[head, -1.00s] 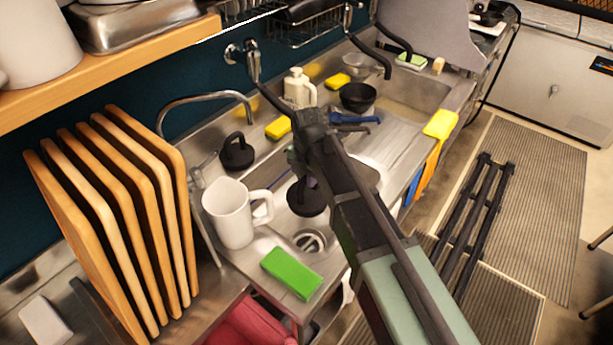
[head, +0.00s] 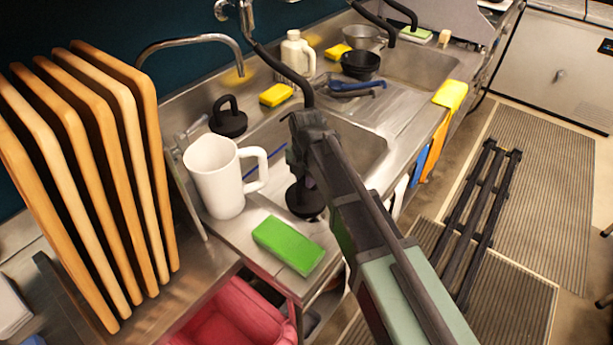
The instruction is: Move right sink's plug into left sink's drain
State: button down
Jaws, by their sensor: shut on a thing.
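The black plug (head: 305,200) with an upright handle is at the front of the left sink (head: 358,150), below the end of my arm. My gripper (head: 299,165) is shut on its handle, though my own arm partly hides the fingers. The left sink's drain is hidden in this view, in line behind the plug. I cannot tell whether the plug is seated in it or held just above. A second black plug (head: 229,120) stands on the back ledge beside the faucet. The right sink (head: 420,68) is farther back, and its drain is not visible.
A white mug (head: 214,178) stands just left of the plug, and a green sponge (head: 288,246) lies in front. A yellow sponge (head: 276,95), white bottle (head: 293,55), black bowl (head: 360,65) and blue brush (head: 350,85) are behind. Wooden boards (head: 145,150) stand at left.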

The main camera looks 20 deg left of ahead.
aim_at(307, 195)
notch_tip(307, 195, down, 10)
jog(key=b, duration=0.8)
jog(key=shift+b, duration=0.4)
jog(key=shift+f, duration=0.1)
jog(key=shift+f+b, duration=0.3)
jog(key=shift+b, duration=0.1)
jog(key=c, duration=0.9)
grip_release()
notch_tip(307, 195, up, 11)
jog(key=p, duration=1.1)
jog(key=shift+r, duration=0.1)
